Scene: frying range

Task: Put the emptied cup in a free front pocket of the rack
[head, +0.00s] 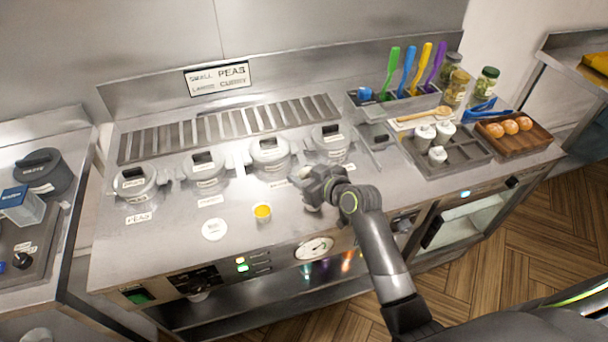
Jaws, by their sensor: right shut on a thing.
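My right gripper (306,186) is low over the steel counter, in front of the row of lidded pots. It is shut on a small pale cup (298,175), which is mostly hidden by the jaws. The grey rack (478,158) stands to the right. Two white cups (425,134) (445,130) stand in its back left part, and a smaller white one (437,154) sits nearer its front left. Pockets to the right of these look empty. My left gripper is out of view.
Lidded pots (205,171) line the back. A wooden tray of brown balls (534,134) stands right of the rack. Coloured utensils (408,68) and jars (486,84) stand behind it.

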